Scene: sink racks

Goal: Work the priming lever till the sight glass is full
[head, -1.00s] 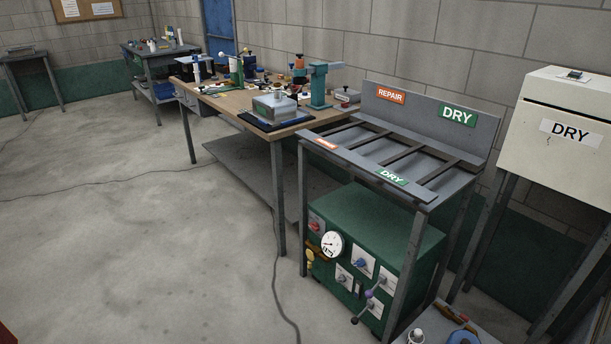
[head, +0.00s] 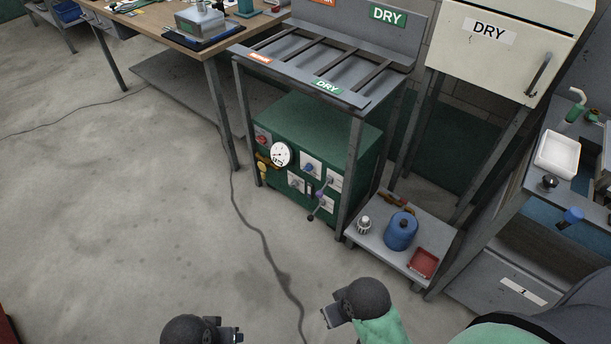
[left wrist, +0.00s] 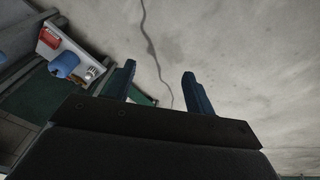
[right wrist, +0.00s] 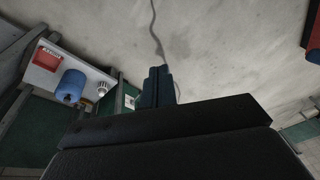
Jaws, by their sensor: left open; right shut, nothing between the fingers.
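A green pump cabinet (head: 300,140) stands on the floor under the grey rack, with a white round gauge (head: 281,154) and several white-plated controls on its front. A lever (head: 320,199) with a purple part and a dark ball end sticks out at the front's lower right; it looks like the priming lever. A narrow dark slot (head: 309,188) beside it may be the sight glass; its level is too small to read. My left gripper (head: 236,334) is open and empty, also in the left wrist view (left wrist: 162,82). My right gripper (head: 330,314) is shut and empty, also in the right wrist view (right wrist: 158,82). Both are well short of the cabinet.
A low shelf (head: 375,240) right of the cabinet holds a blue canister (head: 401,231) and a red tray (head: 424,263). Rack legs stand before the cabinet's corners. A cable (head: 262,240) crosses the otherwise clear floor. A sink bench (head: 545,240) is at the right.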

